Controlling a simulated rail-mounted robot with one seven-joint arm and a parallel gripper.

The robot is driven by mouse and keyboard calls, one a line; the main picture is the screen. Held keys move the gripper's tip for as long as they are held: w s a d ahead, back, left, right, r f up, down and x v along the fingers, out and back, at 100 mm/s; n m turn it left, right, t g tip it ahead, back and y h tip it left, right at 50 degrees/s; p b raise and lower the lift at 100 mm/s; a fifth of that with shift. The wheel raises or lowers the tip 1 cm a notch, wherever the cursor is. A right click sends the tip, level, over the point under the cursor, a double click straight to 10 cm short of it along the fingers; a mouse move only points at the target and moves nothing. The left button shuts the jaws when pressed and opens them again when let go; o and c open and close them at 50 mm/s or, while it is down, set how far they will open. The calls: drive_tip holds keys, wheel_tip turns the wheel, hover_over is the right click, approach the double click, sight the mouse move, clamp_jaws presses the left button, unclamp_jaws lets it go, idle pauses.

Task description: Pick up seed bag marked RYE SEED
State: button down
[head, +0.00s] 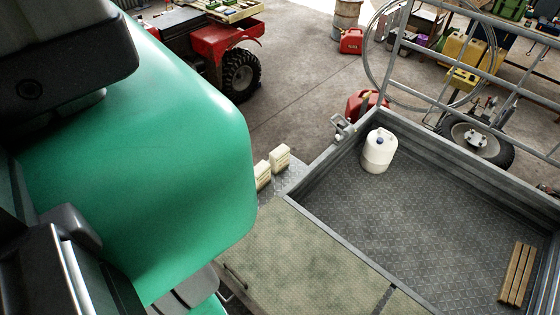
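Two small cream-coloured blocks, which may be seed bags, stand side by side on a grey chequer-plate ledge (290,180) left of the trailer. The nearer cream block (263,175) is partly hidden behind my green arm link. The farther cream block (280,157) shows more fully. No lettering can be read on either, so I cannot tell which, if any, is marked RYE SEED. My gripper is not in view; only large green and dark links of my arm fill the left side.
A grey trailer bed (400,215) holds a white jug (379,151) and wooden slats (516,274). A pale green mat-like surface (310,265) lies in front. A red quad (215,45), red fuel cans (351,41) and a railed frame stand behind. Open concrete floor lies between.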

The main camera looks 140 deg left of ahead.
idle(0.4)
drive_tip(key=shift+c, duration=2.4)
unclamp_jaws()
